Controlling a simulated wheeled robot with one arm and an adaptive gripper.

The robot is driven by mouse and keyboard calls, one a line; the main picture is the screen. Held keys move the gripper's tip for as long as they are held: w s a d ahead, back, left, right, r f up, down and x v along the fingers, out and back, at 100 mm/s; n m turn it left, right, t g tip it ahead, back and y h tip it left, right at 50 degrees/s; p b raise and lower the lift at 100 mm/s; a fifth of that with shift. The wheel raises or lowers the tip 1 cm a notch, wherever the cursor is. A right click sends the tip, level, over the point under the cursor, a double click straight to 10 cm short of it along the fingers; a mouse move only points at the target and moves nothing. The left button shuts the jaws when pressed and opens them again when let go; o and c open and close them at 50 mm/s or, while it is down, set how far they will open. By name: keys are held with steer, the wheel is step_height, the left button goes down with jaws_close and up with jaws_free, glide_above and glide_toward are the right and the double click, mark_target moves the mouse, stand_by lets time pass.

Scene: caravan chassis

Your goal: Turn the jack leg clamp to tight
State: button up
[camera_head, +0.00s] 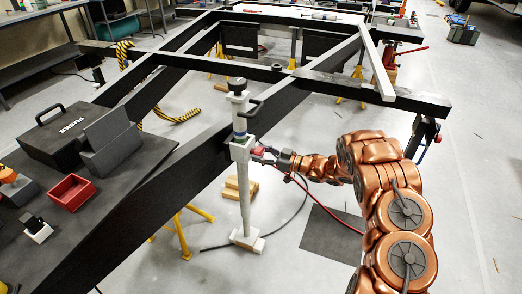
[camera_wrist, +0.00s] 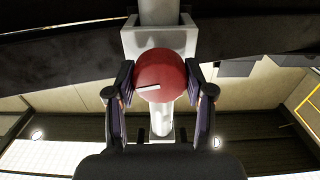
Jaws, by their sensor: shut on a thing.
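The jack leg (camera_head: 244,190) is a pale upright post with a foot plate at the floor, beside the dark chassis beam. Its clamp (camera_head: 240,149) is a pale bracket around the post, with a red knob (camera_head: 257,151) on its right side. My gripper (camera_head: 272,155) reaches in from the right at the knob. In the wrist view the round red knob (camera_wrist: 160,72) sits between my two fingers, which touch it on both sides. A short white mark on the knob lies nearly level. The pale clamp body (camera_wrist: 150,40) and post show behind it.
The black chassis frame (camera_head: 360,88) runs above and behind. Yellow stands (camera_head: 182,237) hold it up. Wooden blocks (camera_head: 240,188) and a dark cable lie on the floor near the post. A bench at left carries a black case (camera_head: 62,140) and a red bin (camera_head: 72,192).

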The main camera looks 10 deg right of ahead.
steer(key=shift+m+p, duration=0.5)
steer(key=shift+m, duration=0.7)
steer(key=shift+f, duration=0.1)
steer(key=o, duration=1.2)
steer(key=shift+c, duration=0.2)
steer(key=v, duration=1.2)
